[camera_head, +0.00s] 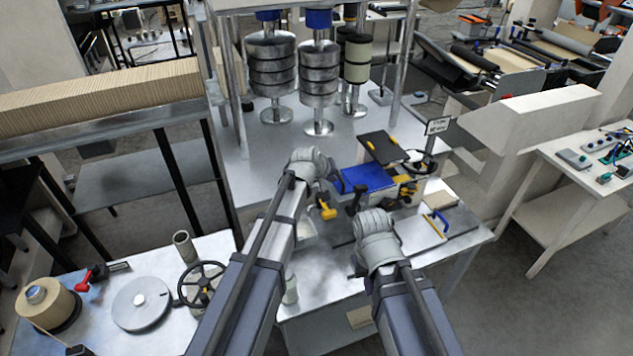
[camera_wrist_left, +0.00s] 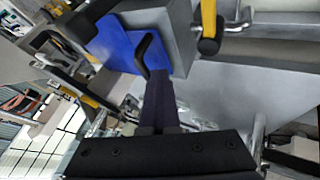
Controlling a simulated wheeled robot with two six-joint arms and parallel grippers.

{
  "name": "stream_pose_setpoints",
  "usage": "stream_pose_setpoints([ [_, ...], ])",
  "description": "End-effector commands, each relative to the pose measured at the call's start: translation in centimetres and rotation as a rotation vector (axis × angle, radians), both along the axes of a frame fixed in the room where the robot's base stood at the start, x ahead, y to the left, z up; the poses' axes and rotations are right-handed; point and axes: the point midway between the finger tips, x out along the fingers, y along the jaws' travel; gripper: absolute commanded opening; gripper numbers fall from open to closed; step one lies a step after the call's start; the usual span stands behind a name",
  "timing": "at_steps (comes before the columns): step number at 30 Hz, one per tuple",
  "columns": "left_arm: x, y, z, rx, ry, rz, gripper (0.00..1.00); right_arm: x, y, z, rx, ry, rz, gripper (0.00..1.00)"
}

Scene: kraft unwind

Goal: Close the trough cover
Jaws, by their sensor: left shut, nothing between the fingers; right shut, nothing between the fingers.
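A blue panel (camera_head: 368,178) lies on a grey box-shaped unit on the metal bench. A dark plate (camera_head: 383,147) with yellow ends stands tilted behind it. I cannot tell for certain which one is the trough cover. In the left wrist view the blue panel (camera_wrist_left: 112,40) carries a black bar handle (camera_wrist_left: 143,52). My left gripper (camera_head: 336,181) is at the panel's left edge, shut and empty. In the wrist view its fingers (camera_wrist_left: 160,80) end close to the handle; I cannot tell whether they touch. My right gripper (camera_head: 375,222) is shut, in front of the unit, its fingertips mostly hidden.
A black handwheel (camera_head: 420,161) is right of the unit. Stacked metal weights (camera_head: 318,75) stand behind.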

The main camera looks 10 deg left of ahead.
Motion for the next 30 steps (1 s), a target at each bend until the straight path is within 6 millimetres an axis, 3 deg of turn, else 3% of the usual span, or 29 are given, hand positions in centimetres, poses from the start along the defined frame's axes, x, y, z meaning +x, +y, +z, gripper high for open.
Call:
stream_pose_setpoints([
  [3,2.3,-3.3,0.0,0.000,-0.002,-0.004,0.00,0.0,0.0,0.0,0.000,0.000,0.000,0.00],
  [9,3.8,-6.3,0.0,0.001,-0.001,0.000,0.00,0.0,0.0,0.0,0.000,0.000,0.000,0.00],
  [30,3.6,-6.6,-0.1,-0.004,-0.004,-0.001,0.00,0.0,0.0,-0.2,0.000,0.000,0.000,0.00],
])
